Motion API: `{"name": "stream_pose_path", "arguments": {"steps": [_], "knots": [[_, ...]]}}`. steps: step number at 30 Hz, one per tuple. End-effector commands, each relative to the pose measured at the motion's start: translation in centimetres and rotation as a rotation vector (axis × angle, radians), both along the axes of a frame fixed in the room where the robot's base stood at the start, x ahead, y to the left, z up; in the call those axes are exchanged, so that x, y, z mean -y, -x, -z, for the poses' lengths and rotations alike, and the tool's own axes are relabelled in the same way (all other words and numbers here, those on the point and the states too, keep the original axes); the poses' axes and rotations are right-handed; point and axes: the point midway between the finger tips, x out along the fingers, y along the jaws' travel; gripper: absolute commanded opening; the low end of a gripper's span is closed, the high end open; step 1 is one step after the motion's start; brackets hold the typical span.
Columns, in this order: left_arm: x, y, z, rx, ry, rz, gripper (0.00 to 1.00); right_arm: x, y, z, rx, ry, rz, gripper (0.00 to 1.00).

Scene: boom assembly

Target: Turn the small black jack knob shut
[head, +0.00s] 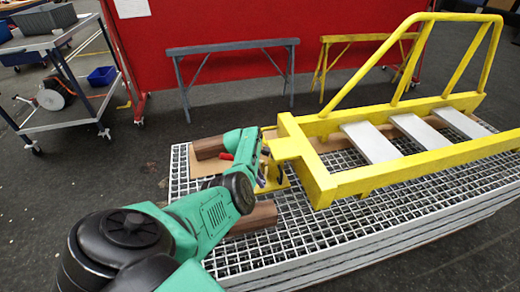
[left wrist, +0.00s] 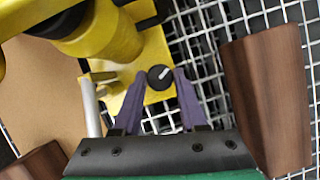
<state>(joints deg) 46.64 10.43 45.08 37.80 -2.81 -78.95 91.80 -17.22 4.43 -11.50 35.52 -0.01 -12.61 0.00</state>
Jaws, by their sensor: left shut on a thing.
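The small black jack knob (left wrist: 160,77), with a white mark on its face, sits on the yellow jack (left wrist: 155,50) in the left wrist view. My left gripper (left wrist: 159,84) has its purple fingers on both sides of the knob and is shut on it. In the head view the left gripper (head: 263,179) is low beside the yellow jack (head: 277,181), under the end of the yellow boom frame (head: 318,178). My arm hides part of the jack, and the knob cannot be made out there. My right gripper is not in view.
Brown wooden blocks (head: 256,217) and a cardboard sheet (head: 203,167) lie on the metal grating table (head: 300,240). A metal rod (left wrist: 90,107) stands left of the gripper fingers. A grey cart (head: 75,118) is at the far left.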

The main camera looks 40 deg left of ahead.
Motion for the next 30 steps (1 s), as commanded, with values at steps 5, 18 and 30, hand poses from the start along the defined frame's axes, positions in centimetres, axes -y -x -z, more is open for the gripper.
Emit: {"name": "stream_pose_path", "arguments": {"steps": [5, 18, 30], "knots": [[-0.1, -0.1, 0.7, -0.001, -0.001, 0.164, 0.0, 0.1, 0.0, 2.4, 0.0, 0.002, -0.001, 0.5], [-0.1, -0.2, 0.6, -0.003, 0.001, 0.474, 0.0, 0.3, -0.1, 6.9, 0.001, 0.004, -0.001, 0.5], [-0.1, -0.2, 0.2, -0.005, 0.003, 0.558, 0.0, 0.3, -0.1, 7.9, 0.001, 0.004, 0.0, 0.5]]}}
